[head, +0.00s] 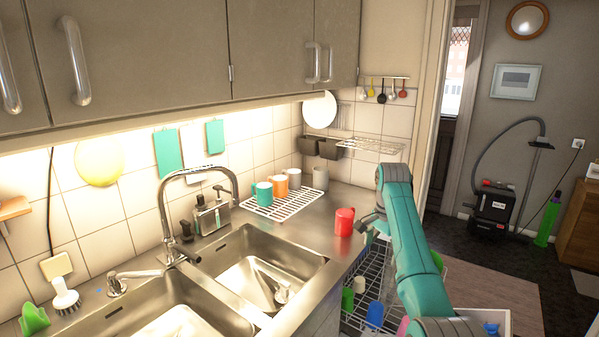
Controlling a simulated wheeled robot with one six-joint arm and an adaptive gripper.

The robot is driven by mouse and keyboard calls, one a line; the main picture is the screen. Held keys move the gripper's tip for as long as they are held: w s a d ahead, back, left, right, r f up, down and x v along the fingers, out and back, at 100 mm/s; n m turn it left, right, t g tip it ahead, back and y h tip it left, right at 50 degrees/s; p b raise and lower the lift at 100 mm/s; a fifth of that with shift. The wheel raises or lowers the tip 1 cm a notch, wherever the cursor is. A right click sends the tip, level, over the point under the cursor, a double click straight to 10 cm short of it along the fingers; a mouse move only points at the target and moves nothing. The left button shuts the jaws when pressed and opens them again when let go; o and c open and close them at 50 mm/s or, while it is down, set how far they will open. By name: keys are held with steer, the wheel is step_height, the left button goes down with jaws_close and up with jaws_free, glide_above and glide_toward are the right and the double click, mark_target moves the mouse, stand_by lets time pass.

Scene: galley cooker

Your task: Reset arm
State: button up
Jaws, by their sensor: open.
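My teal arm reaches up from the lower right of the head view, bends at its elbow and points down at its far end. My gripper (366,224) is small and dark here and partly hidden by the arm. It is open and sits just right of a red mug (344,222). The mug stands upright on the steel counter near its front edge. I cannot tell whether the fingers touch the mug or its handle.
A white rack (284,204) with several mugs stands behind on the counter. The double sink (262,268) with its tap (166,215) is at left. Below my arm, an open dish rack (371,278) holds several cups. A vacuum cleaner (493,208) stands back right; floor (505,290) lies clear.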

steer(key=s+a+f+n+t, duration=0.1)
steer(key=s+f+t, duration=0.15)
steer(key=f, duration=1.15)
steer(key=s+f+n+t, duration=0.15)
steer(key=s+f, duration=0.25)
steer(key=f, duration=1)
steer(key=s+a+f+n+t, duration=0.1)
steer(key=s+f+n+t, duration=0.1)
steer(key=s+f, duration=0.7)
steer(key=s+a+f+n+t, duration=0.1)
steer(key=s+f, duration=0.5)
steer(key=s, duration=0.6)
steer(key=s+a+r+n+t, duration=0.1)
steer(key=s+r+n+t, duration=0.15)
steer(key=s, duration=0.95)
steer(key=s+r+n+t, duration=0.1)
steer(key=s+r, duration=0.2)
steer(key=s, duration=1)
steer(key=s+r+n+t, duration=0.1)
steer(key=s+r+t, duration=0.1)
steer(key=s+r, duration=0.6)
steer(key=s+r+n+t, duration=0.2)
steer(key=s+r, duration=0.6)
steer(key=r, duration=0.7)
steer(key=shift+s+a, duration=0.15)
steer(key=shift+a, duration=0.05)
